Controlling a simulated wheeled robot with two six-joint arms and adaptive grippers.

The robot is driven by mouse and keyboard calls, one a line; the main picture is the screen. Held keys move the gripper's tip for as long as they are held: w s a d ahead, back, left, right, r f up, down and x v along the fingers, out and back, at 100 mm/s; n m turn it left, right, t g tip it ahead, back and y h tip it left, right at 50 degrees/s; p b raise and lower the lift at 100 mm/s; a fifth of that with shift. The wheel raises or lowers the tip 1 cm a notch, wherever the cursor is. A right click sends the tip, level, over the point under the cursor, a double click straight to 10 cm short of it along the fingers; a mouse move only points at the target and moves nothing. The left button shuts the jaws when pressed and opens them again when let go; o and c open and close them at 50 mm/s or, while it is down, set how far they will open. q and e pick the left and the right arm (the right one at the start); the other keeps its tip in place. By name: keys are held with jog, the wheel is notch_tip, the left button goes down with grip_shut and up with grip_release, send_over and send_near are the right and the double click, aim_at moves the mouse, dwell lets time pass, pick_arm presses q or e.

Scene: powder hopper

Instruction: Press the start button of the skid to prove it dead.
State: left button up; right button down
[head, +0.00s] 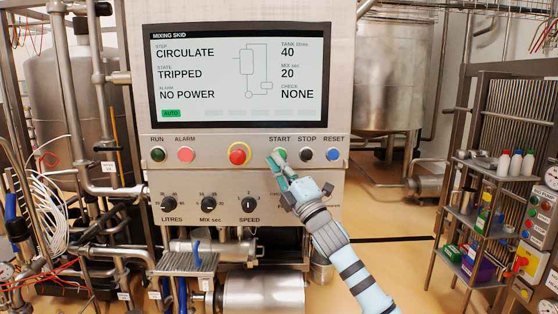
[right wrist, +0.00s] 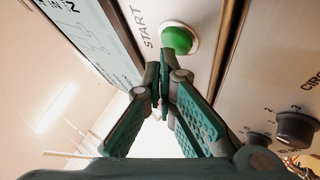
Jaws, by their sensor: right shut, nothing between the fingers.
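The green start button (head: 279,155) sits under the label START on the skid's panel (head: 220,180). In the right wrist view the start button (right wrist: 177,40) shows whole, just beyond the fingertips. My right gripper (head: 272,160) is shut and empty, with its tips at the lower left of the button in the head view. In the right wrist view the right gripper's tips (right wrist: 165,72) meet just below the button; I cannot tell whether they touch it. The skid's screen (head: 238,75) reads CIRCULATE, TRIPPED and NO POWER. My left gripper is not in view.
The black stop button (head: 306,155), blue reset button (head: 333,155) and red yellow-ringed button (head: 239,153) flank the start button. Knobs (head: 249,204) sit lower on the panel. A shelf rack (head: 470,215) with bottles stands at the right. Open floor (head: 400,220) lies between.

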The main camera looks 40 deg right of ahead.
jog(key=shift+s+a+f+b, duration=0.1)
jog(key=shift+s+a+b, duration=0.1)
jog(key=shift+s+b, duration=0.1)
jog(key=s+a+b, duration=0.1)
jog(key=s+b, duration=0.1)
jog(key=s+a+b, duration=0.2)
dwell(0.6)
dwell(0.5)
